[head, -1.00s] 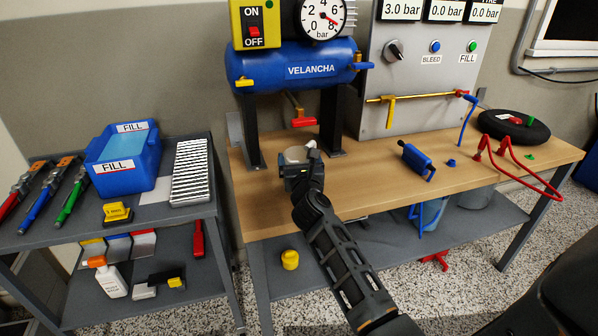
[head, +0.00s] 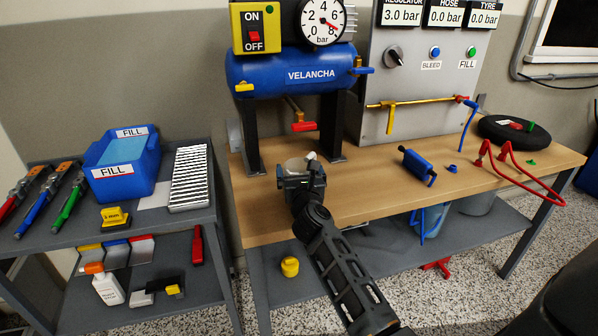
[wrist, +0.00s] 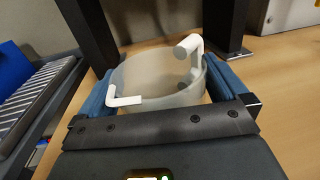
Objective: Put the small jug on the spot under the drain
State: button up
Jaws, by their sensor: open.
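The small jug (head: 295,164) is a pale translucent round vessel with white fittings on its rim. It stands upright on the wooden bench, in front of and between the black legs of the blue tank. The drain (head: 303,126), with a red handle, hangs under the tank, behind and above the jug. My gripper (head: 301,178) is open at the jug's near side. In the wrist view the jug (wrist: 158,84) sits between the two spread blue-padded fingers. I cannot tell whether the pads touch it. The spot under the drain is not clearly visible.
The tank's black legs (head: 332,118) stand close on both sides behind the jug. A blue handled tool (head: 417,166) and red hoses (head: 520,172) lie to the right on the bench. A grey cart (head: 60,232) with a blue bin (head: 122,182) stands left.

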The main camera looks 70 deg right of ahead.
jog(key=v, duration=1.1)
jog(key=shift+s+a+f, duration=0.15)
jog(key=shift+s+a, duration=0.15)
jog(key=shift+a, duration=0.05)
jog(key=s+a+r+m+t+y, duration=0.1)
jog(key=s+a+m+y, duration=0.4)
jog(key=a, duration=0.6)
jog(key=s+a+r+m+t+y, duration=0.1)
jog(key=s+a+m+t+y, duration=0.1)
jog(key=s+a+m+y, duration=0.3)
jog(key=s+a+r+m+t+y, duration=0.1)
jog(key=s+a+m+y, duration=0.4)
jog(key=s+a+m, duration=0.7)
jog(key=a+m+t, duration=0.1)
jog(key=a+m, duration=0.1)
jog(key=a, duration=0.3)
jog(key=shift+a+r+t, duration=0.15)
jog(key=shift+a+t, duration=0.05)
jog(key=shift+t, duration=0.1)
